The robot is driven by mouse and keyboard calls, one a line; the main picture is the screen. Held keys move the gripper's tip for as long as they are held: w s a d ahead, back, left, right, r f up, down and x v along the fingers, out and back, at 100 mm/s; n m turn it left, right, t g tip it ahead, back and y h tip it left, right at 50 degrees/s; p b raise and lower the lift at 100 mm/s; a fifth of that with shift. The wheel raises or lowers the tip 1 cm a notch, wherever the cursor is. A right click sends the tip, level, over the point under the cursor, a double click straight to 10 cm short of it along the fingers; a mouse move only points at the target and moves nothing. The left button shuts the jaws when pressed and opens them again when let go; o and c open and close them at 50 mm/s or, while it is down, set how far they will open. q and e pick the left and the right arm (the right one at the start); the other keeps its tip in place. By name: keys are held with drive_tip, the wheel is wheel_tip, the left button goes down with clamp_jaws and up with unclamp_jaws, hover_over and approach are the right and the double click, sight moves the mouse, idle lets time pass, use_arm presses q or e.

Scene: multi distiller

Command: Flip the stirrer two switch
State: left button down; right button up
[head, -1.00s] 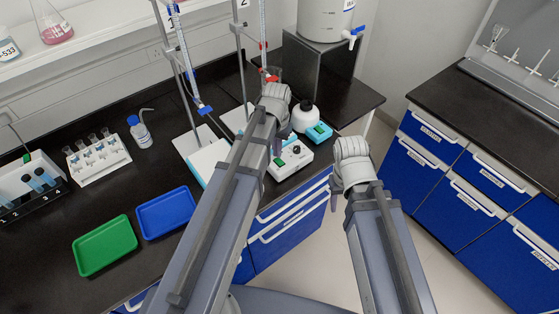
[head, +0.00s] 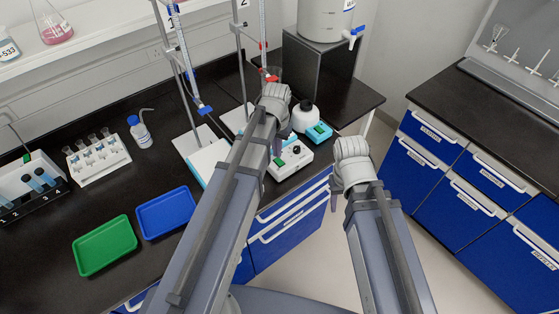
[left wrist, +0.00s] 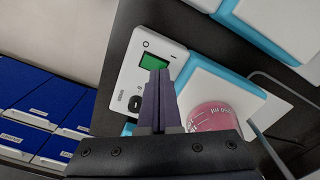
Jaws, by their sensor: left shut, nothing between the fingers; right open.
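The stirrer two front panel (head: 290,160) is white, at the right front of the bench, with a dark knob and a green patch. In the left wrist view the panel (left wrist: 137,80) carries a green rectangle (left wrist: 153,62) and a black knob (left wrist: 135,103). I cannot tell whether the green part is a switch or a display. My left gripper (head: 279,147) is shut and empty over the panel. In the left wrist view its fingertips (left wrist: 159,74) overlap the green rectangle's lower edge; contact is unclear. My right gripper (head: 334,203) is open and empty beyond the bench's front edge.
A pink beaker (left wrist: 212,117) sits on the white stirrer plate. Burette stands rise behind. Green (head: 105,246) and blue (head: 166,213) trays lie at left.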

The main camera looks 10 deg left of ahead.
sight(278, 160)
use_arm(q)
drive_tip(key=shift+f+b, duration=0.85)
drive_tip(key=shift+b, duration=0.05)
idle(0.4)
wheel_tip(278, 160, up, 7)
drive_tip(key=p, duration=0.7)
drive_tip(key=shift+r, duration=0.1)
drive_tip(key=shift+s+d, duration=0.15)
drive_tip(key=s+d+m+y, duration=0.1)
drive_tip(key=s+d+m, duration=0.1)
drive_tip(key=s+d, duration=0.8)
drive_tip(key=s, duration=0.4)
drive_tip(key=shift+f+b, duration=0.35)
drive_tip(key=shift+f, duration=0.05)
